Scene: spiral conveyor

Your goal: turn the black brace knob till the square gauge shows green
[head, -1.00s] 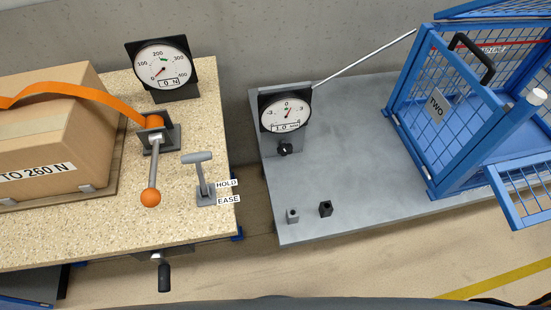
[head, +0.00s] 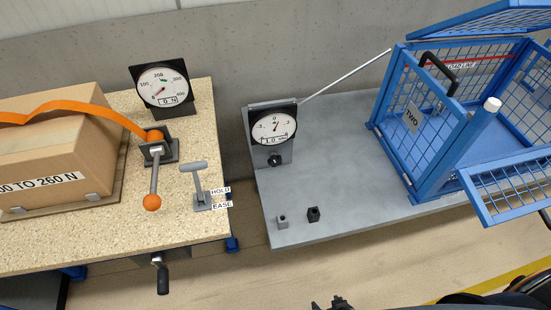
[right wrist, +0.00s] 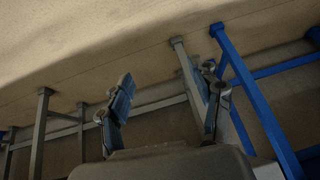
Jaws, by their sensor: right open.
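The square gauge (head: 272,126) is a black-framed white dial on a grey block on the grey table. Its needle points a little right of the 0 at the top, and its readout shows about 1.0. The black brace knob (head: 274,160) sits just below the dial on the block's front. My right gripper (head: 333,304) shows only as dark tips at the bottom edge of the head view, well in front of the table and apart from the knob. In the right wrist view its two fingers (right wrist: 167,88) are spread and empty. My left gripper is out of view.
A grey rod (head: 345,76) runs from the gauge block to the blue mesh cage (head: 450,140). A speckled bench (head: 115,225) with a strapped box stands left, across a gap.

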